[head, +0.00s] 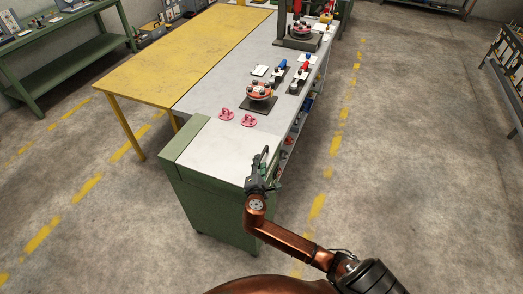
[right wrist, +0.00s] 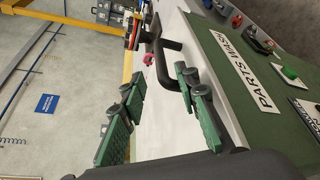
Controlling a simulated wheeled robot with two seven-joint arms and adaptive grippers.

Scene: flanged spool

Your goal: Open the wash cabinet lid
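The wash cabinet (head: 205,205) is a green box at the near end of the bench row. Its pale grey lid (head: 215,150) lies flat and shut on top. A dark bar handle (right wrist: 172,46) stands out from the lid in the right wrist view. My right gripper (head: 264,160) is at the lid's right side; its green fingers (right wrist: 160,76) are apart in the right wrist view. The near end of the handle shows between the fingertips, with gaps to both; I cannot tell how deep it sits. My left gripper is not in view.
A green front panel with a "PARTS WASH" label (right wrist: 254,70) and buttons lies beside the fingers. Two pink flanged parts (head: 248,120) and a dark fixture (head: 260,97) stand on the bench behind the lid. A yellow table (head: 180,50) adjoins at left.

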